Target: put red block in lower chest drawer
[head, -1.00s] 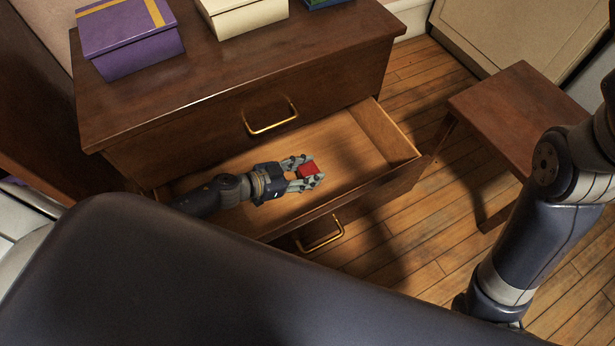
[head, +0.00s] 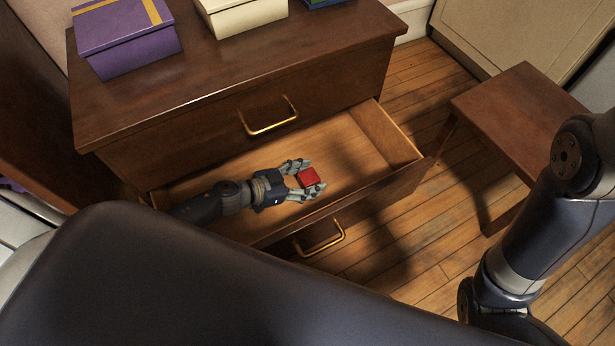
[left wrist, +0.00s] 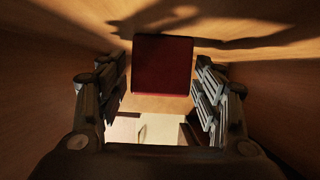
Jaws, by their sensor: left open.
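The red block (head: 308,177) is inside the open lower drawer (head: 345,155) of the dark wood chest (head: 210,75). My left gripper (head: 308,178) reaches into this drawer from the left, with its open fingers on either side of the block. In the left wrist view the red block (left wrist: 163,64) is at the fingertips, between the two open fingers (left wrist: 160,85). A narrow gap shows on its left; on its right I cannot tell whether a finger touches it. The block looks low, but its underside is hidden. My right gripper is out of view.
The closed upper drawer's brass handle (head: 268,115) is just above the open drawer. Purple (head: 125,40) and cream (head: 240,12) boxes stand on the chest. A small wooden table (head: 520,110) is at right, with bare floor between. My right arm crosses the right edge.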

